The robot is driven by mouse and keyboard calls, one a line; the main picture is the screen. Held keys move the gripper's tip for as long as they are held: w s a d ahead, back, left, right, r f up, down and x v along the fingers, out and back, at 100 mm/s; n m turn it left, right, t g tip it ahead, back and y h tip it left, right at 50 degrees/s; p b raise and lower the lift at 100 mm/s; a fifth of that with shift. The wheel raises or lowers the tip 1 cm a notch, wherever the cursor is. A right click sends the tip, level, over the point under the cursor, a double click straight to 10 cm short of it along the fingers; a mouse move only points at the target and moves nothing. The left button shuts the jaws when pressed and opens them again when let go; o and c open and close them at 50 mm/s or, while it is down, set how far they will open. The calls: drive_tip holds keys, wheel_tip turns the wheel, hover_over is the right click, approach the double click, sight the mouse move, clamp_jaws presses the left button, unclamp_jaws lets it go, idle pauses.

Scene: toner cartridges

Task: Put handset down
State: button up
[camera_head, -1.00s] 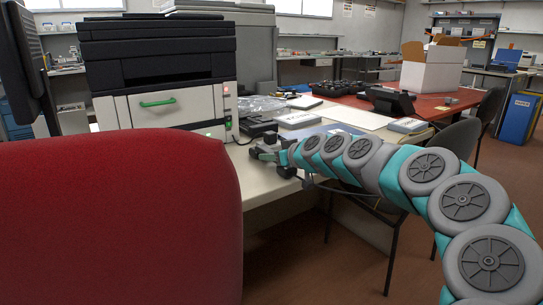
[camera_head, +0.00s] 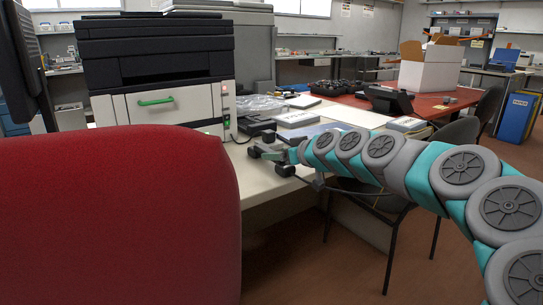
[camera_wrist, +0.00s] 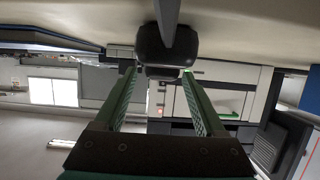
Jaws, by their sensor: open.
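A dark handset-like piece (camera_wrist: 165,48) with a grey bar shows at the top middle of the wrist view, against the pale tabletop, which appears upside down there. My gripper (camera_wrist: 160,78) is open, its two green fingers apart, with the dark piece just beyond and between the tips. I cannot tell whether they touch it. In the head view my gripper (camera_head: 282,154) is low at the front edge of the pale table (camera_head: 262,188), with small dark parts around it. I cannot clearly separate the handset from the gripper there.
A black-and-white printer (camera_head: 165,103) stands behind left. A red chair back (camera_head: 120,215) blocks the front left. Papers (camera_head: 297,118) lie behind my gripper. A black desk phone (camera_head: 388,99) and a white box (camera_head: 430,66) stand on the red desk.

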drive_tip(key=v, duration=0.7)
drive_tip(key=shift+s+d+r+b, duration=0.1)
drive_tip(key=shift+s+b, duration=0.1)
drive_tip(key=shift+b, duration=0.15)
